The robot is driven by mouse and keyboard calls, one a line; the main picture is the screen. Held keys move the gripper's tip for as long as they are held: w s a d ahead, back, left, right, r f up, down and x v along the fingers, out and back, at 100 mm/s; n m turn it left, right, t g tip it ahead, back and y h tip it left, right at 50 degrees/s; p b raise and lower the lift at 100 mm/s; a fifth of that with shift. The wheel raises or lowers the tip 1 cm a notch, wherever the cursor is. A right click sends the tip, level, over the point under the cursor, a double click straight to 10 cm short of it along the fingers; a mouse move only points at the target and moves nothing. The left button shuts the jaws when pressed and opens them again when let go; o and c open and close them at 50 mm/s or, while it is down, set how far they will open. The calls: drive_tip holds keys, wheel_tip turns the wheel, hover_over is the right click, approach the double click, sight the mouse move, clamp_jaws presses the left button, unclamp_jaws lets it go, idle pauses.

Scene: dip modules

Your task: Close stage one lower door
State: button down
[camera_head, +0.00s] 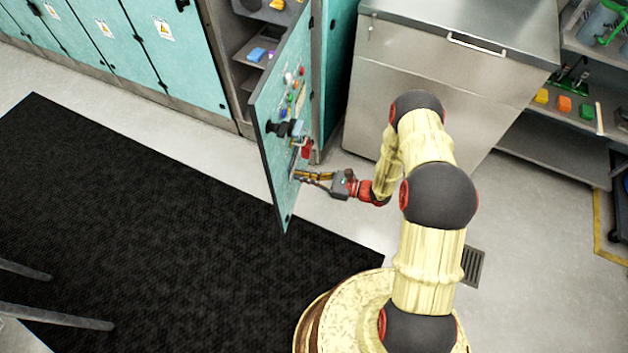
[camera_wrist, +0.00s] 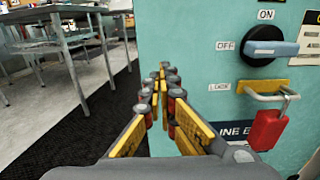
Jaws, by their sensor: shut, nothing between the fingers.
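The teal cabinet door (camera_head: 290,120) stands swung open, jutting out from the teal cabinet row over the floor. Its panel face carries coloured buttons, a black rotary switch and a red padlock (camera_head: 307,149). My gripper (camera_head: 301,175) is shut and empty, beside the panel face low on the door, near its free edge. I cannot tell whether the fingers touch the door.
Behind the door, the open compartment has shelves (camera_head: 252,58) with small coloured items. A steel chest (camera_head: 440,80) stands right of it, and a rack (camera_head: 560,110) is at the far right. A black mat (camera_head: 130,200) covers the floor left. Table legs (camera_wrist: 85,50) show in the wrist view.

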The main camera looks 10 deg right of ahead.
sight(275, 171)
drive_tip(key=b+x, duration=0.1)
drive_tip(key=x, duration=0.5)
drive_tip(key=shift+a, duration=0.15)
drive_tip(key=shift+a, duration=0.15)
